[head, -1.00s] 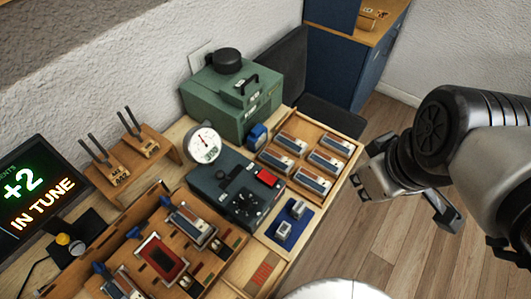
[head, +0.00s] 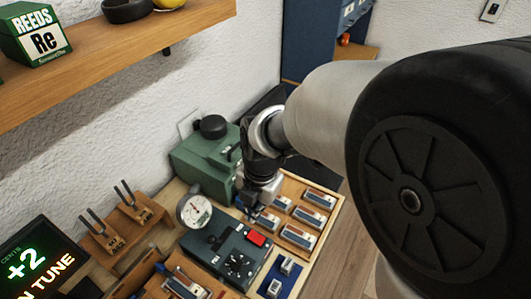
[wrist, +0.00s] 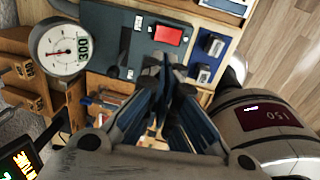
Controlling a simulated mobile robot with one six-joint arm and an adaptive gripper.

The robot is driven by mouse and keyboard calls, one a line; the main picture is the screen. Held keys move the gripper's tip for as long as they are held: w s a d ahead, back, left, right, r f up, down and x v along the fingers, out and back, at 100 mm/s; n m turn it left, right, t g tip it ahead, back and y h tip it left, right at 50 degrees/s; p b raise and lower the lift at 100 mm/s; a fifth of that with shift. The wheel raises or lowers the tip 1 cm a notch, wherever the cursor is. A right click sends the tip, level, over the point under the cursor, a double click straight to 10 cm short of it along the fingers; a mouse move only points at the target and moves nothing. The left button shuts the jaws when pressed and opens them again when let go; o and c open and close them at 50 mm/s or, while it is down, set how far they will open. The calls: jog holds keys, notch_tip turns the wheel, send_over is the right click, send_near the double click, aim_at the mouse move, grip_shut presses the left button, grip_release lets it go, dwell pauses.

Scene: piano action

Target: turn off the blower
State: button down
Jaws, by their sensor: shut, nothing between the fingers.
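A green box with a black round cap (head: 192,152), which looks like the blower, stands against the wall at the back of the bench. In front of it is a dark grey unit (head: 212,260) with a dial and a red switch (head: 256,239). The switch also shows in the wrist view (wrist: 168,35). A white round gauge (head: 194,211) sits at the unit's left; it also shows in the wrist view (wrist: 58,48). My gripper (head: 252,214) is shut and empty, pointing down beside the green box, behind the switch. In the wrist view its fingertips (wrist: 164,68) appear below the switch; contact cannot be told.
A wooden tray (head: 334,193) of several reed blocks lies right of my gripper. A blue mat (head: 268,274) with small metal blocks lies in front. Tuning forks on a wooden stand (head: 118,238) are at left. A shelf (head: 130,50) juts out above.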

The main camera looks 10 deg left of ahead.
aim_at(251, 237)
jog(key=f+b, duration=0.1)
jog(key=f, duration=0.3)
jog(key=a+f+b, duration=0.1)
jog(key=f, duration=0.4)
jog(key=f+b, duration=0.2)
jog(key=f, duration=0.3)
jog(key=shift+w+a, duration=0.25)
jog(key=shift+w, duration=0.1)
jog(key=shift+a+f+b, duration=0.15)
jog(key=shift+f+b, duration=0.3)
jog(key=shift+b, duration=0.4)
jog(key=shift+r, duration=0.15)
